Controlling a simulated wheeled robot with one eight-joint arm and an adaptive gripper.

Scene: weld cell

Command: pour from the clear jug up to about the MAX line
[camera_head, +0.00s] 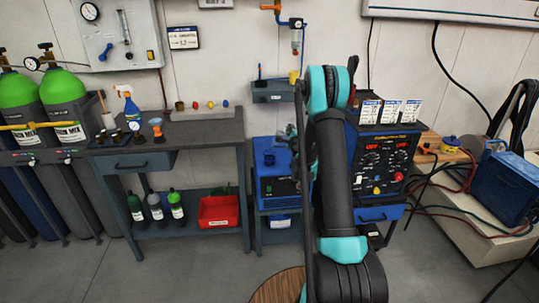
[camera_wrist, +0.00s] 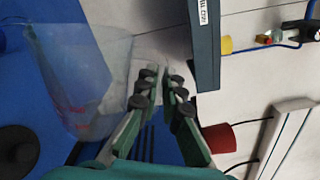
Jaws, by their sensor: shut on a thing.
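The clear jug (camera_wrist: 85,70) is at the left in the wrist view, see-through, with faint red marks on its side. My gripper (camera_wrist: 164,78) is shut on it at the jug's right side; the exact grip, apparently at the handle, is hard to make out. The jug is over a blue surface with a black round part (camera_wrist: 16,152). In the head view my arm hides the gripper, and I cannot make out the jug. The blue unit (camera_head: 275,187) stands behind my arm, with a dark blue raised part on top. I cannot read a MAX line or see a liquid level.
A grey shelf box (camera_head: 272,92) is on the wall above the blue unit; its side shows close to my fingers in the wrist view (camera_wrist: 205,45). The welding power source (camera_head: 383,165) stands to the right. A workbench (camera_head: 205,131) with small items is to the left.

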